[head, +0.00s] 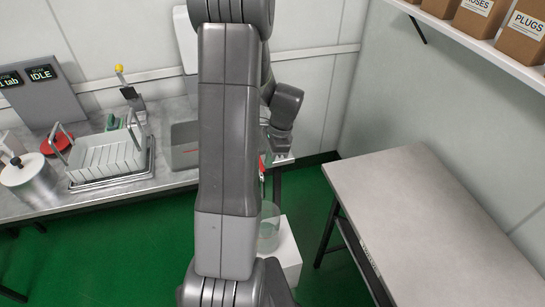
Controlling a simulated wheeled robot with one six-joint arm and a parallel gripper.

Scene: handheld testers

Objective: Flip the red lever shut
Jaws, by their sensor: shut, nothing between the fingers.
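A small red part (262,163), possibly the red lever, shows at the bench's front edge, just right of my arm. My arm hides most of what is around it, so I cannot tell its full shape or whether it is open or shut. My gripper (281,154) is at the bench's right end, close to the right of the red part. It is shut and empty. I cannot tell whether it touches the red part.
A clear vessel (268,232) is below. A bare grey table (430,220) stands right.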

